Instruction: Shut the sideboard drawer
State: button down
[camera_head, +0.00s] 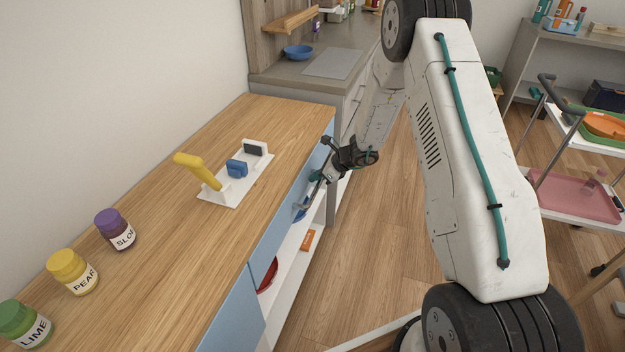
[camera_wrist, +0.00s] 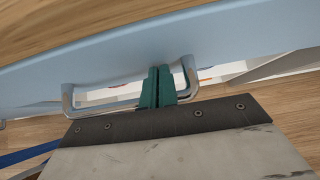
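The sideboard (camera_head: 150,200) has a wooden top and pale blue fronts, with the drawer front (camera_head: 272,232) on its right side. In the wrist view the blue drawer front (camera_wrist: 110,62) runs across the picture with a looped metal handle (camera_wrist: 68,97). My gripper (camera_head: 315,177) is at this front. Its green fingers (camera_wrist: 156,70) are together, side by side within the handle loop, tips close to the front. No part of the handle shows between them, and my gripper's body hides part of the bar. I cannot tell how far the drawer stands out.
Open shelves below the front hold a red bowl (camera_head: 267,275) and an orange item (camera_head: 308,240). A latch board (camera_head: 235,180) with a yellow lever and several jars (camera_head: 115,230) stand on top. A trolley (camera_head: 570,195) is at right; wooden floor lies between.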

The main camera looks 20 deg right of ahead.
jog(key=shift+w+a+r, duration=0.15)
jog(key=shift+w+a, duration=0.1)
jog(key=shift+a, duration=0.05)
jog(key=d+f+v, duration=0.1)
jog(key=v, duration=0.9)
jog(key=s+a+r+n+g, duration=0.35)
jog(key=s+r+n, duration=0.4)
jog(key=s, duration=0.25)
jog(key=s+a+r+n+g, duration=0.3)
jog(key=s+a+r+n, duration=0.2)
jog(key=s+r+n, duration=0.4)
jog(key=s+r+n+t+h, duration=0.1)
jog(key=s+r+n+h, duration=0.2)
jog(key=s+r, duration=0.4)
jog(key=s+r+n+t+h, duration=0.1)
jog(key=s+r+n+h, duration=0.2)
jog(key=s, duration=1.3)
jog(key=shift+s+r+n+h, duration=0.4)
jog(key=shift+r+n, duration=1.35)
jog(key=shift+r, duration=0.4)
